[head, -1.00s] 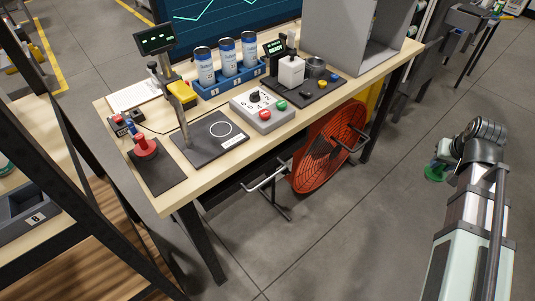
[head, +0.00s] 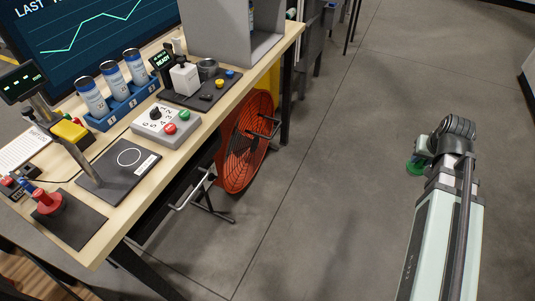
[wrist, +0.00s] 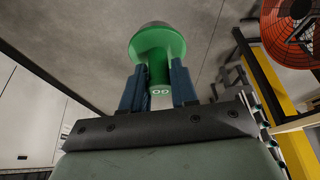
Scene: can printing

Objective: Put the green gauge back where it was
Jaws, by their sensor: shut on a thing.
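In the head view the green gauge (head: 414,167) shows as a small green piece below my gripper (head: 418,158), out over the open floor at the right, well away from the workbench. A red gauge (head: 47,202) stands upright on a dark mat (head: 80,222) at the left end of the bench.
The bench (head: 130,205) carries a dark plate with a white circle (head: 128,157), a grey control box (head: 150,127), a blue rack of cans (head: 122,112) and a dark tray (head: 200,97). A red fan (head: 248,140) stands beneath the bench. The floor between bench and arm is clear.

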